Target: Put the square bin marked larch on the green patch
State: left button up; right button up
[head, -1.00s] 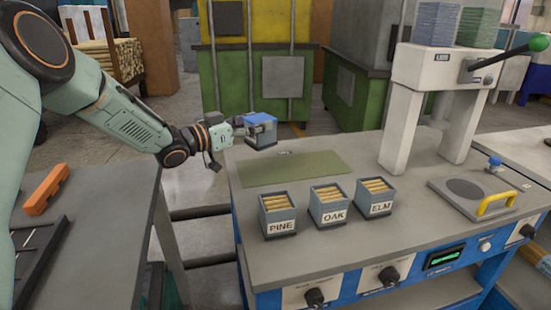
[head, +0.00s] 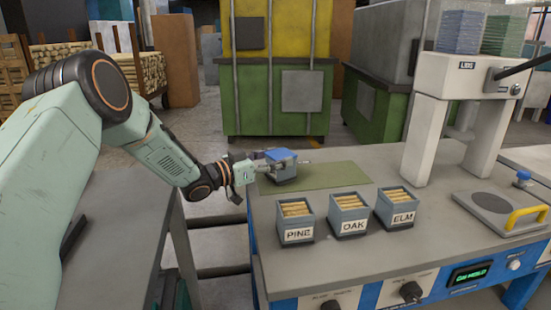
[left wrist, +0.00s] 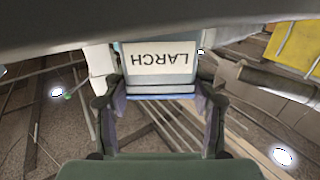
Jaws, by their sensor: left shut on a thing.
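The square bin (head: 283,166) is grey with a blue top in the head view. In the left wrist view, its white LARCH label (left wrist: 160,57) appears upside down. My left gripper (head: 262,168) is shut on the bin from the left; its two fingers flank the bin in the left wrist view (left wrist: 160,108). The green patch (head: 330,176) is a flat rectangle on the grey bench. The bin overlaps the patch's left part in the picture; I cannot tell whether it touches it. My right gripper is out of view.
Bins marked PINE (head: 296,220), OAK (head: 350,215) and ELM (head: 397,208), filled with wood sticks, stand in front of the patch. A white press (head: 458,85) stands to the right. A gap separates the bench from the left table (head: 120,235). The patch's right part is clear.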

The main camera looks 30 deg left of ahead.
pick_arm(q)
jog(key=o, duration=1.3)
jog(key=shift+w+d+f, duration=0.1)
jog(key=shift+w+f, duration=0.05)
jog(key=shift+r, duration=0.3)
jog(key=p+v, duration=0.4)
jog(key=v, duration=0.8)
jog(key=shift+p, duration=0.3)
